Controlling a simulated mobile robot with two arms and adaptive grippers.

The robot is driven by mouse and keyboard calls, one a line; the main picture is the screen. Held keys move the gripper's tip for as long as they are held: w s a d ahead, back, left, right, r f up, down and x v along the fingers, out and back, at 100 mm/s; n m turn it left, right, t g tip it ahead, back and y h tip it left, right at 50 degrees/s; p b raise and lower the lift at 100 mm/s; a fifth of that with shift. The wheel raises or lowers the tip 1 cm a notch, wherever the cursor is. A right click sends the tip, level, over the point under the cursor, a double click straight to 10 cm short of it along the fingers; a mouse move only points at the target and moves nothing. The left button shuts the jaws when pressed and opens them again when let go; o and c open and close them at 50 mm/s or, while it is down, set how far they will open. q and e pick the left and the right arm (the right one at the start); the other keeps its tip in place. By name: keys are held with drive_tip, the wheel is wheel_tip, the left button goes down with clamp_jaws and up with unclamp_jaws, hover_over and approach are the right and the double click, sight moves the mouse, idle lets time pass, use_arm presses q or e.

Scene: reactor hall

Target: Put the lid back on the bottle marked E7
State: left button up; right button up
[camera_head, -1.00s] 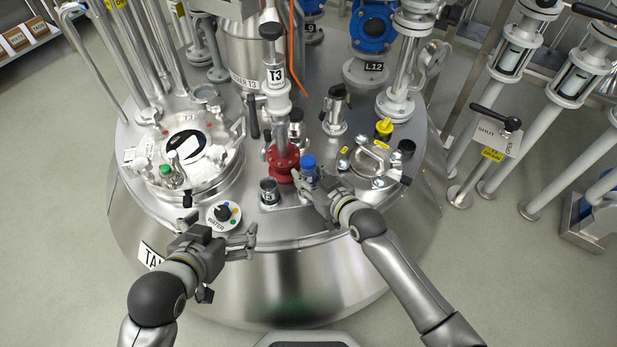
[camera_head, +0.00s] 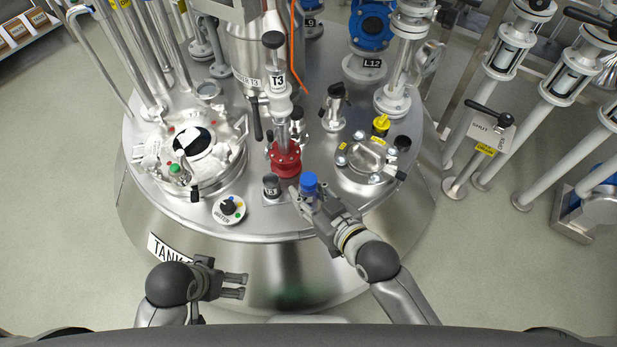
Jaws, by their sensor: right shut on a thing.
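My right gripper (camera_head: 306,199) is shut on a small bottle with a blue top (camera_head: 309,182), near the front edge of the tank top. The fingers hide most of its body, and I cannot read a mark on it. Just left of it, a small container with a dark top (camera_head: 271,184) stands on the tank top; its label is too small to read surely. My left gripper (camera_head: 234,285) is open and empty, in front of the tank and below its rim. I cannot make out a separate loose lid.
A red flanged valve (camera_head: 285,161) stands just behind the blue-topped bottle. A round hatch (camera_head: 226,165) and a water dial (camera_head: 229,208) are at left. A smaller hatch (camera_head: 366,158) and a yellow-topped fitting (camera_head: 380,124) are at right.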

use_arm(q)
drive_tip(key=shift+x, duration=1.2)
use_arm(e)
drive_tip(key=shift+s+r, duration=0.25)
drive_tip(key=shift+s, duration=0.35)
drive_tip(key=shift+s+r, duration=0.25)
drive_tip(key=shift+s, duration=0.3)
use_arm(q)
drive_tip(key=shift+s+d, duration=0.1)
drive_tip(key=shift+s, duration=0.1)
use_arm(e)
drive_tip(key=o, duration=0.5)
clamp_jaws()
